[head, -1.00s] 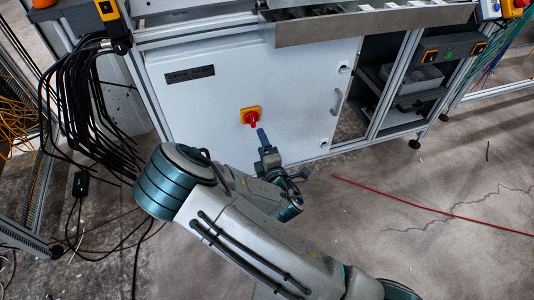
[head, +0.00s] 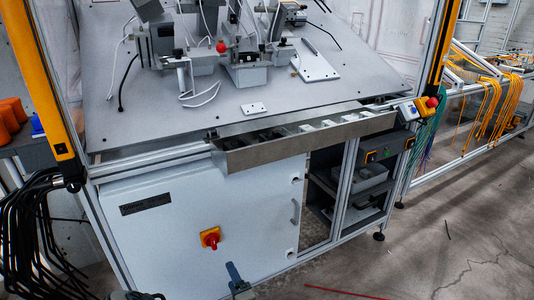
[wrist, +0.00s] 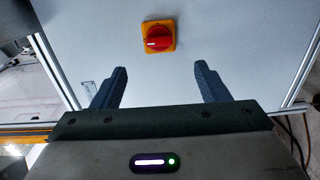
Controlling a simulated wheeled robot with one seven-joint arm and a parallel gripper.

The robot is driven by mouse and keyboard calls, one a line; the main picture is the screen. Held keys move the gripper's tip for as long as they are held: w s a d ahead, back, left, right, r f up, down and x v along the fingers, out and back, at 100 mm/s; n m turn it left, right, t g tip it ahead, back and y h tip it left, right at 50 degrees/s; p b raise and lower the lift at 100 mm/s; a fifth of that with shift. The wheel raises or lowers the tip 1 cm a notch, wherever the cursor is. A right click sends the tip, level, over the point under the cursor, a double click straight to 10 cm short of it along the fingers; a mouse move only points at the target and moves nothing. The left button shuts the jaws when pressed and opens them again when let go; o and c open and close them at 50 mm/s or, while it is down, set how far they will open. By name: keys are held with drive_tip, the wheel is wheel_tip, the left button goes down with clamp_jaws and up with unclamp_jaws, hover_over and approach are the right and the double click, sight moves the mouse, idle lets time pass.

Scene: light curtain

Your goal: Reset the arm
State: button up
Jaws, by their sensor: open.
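My gripper (wrist: 160,85) is open and empty in the wrist view, its two dark fingers spread apart. Beyond the fingertips is a red rotary switch (wrist: 158,38) on a yellow plate, mounted on the white cabinet door; the fingers are apart from it. In the head view the same red switch (head: 210,238) shows on the white cabinet (head: 150,250). Part of my gripper (head: 235,272) shows at the bottom edge, below and right of the switch. Most of my arm is out of the head view.
A grey worktable (head: 200,110) with fixtures stands above the cabinet, with a metal tray (head: 300,143) along its front edge. Black cables (head: 30,240) hang at the left. Open shelves (head: 350,190) are right of the cabinet. Concrete floor (head: 430,260) is free at the lower right.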

drive_tip(key=w+d+r+m+g+h+p, duration=0.4)
drive_tip(key=d+r+m+g+h+p, duration=0.3)
drive_tip(key=d+r+m+p, duration=0.6)
drive_tip(key=s+d+r+m+g+p, duration=0.2)
drive_tip(key=s+r, duration=0.4)
drive_tip(key=r, duration=0.4)
drive_tip(key=s+d+r+m+g+h+p, duration=0.1)
drive_tip(key=s+d+r+m+p, duration=0.3)
drive_tip(key=r, duration=0.6)
drive_tip(key=s+d+r+m+g+p, duration=0.2)
drive_tip(key=s+d+r+m+p, duration=0.2)
drive_tip(key=s+d+r, duration=0.4)
wheel_tip(320, 180, up, 2)
drive_tip(key=shift+s+r+m+g+h, duration=0.15)
drive_tip(key=shift+s+m+g+h, duration=0.2)
drive_tip(key=shift+s+m, duration=0.25)
drive_tip(key=shift+d, duration=0.1)
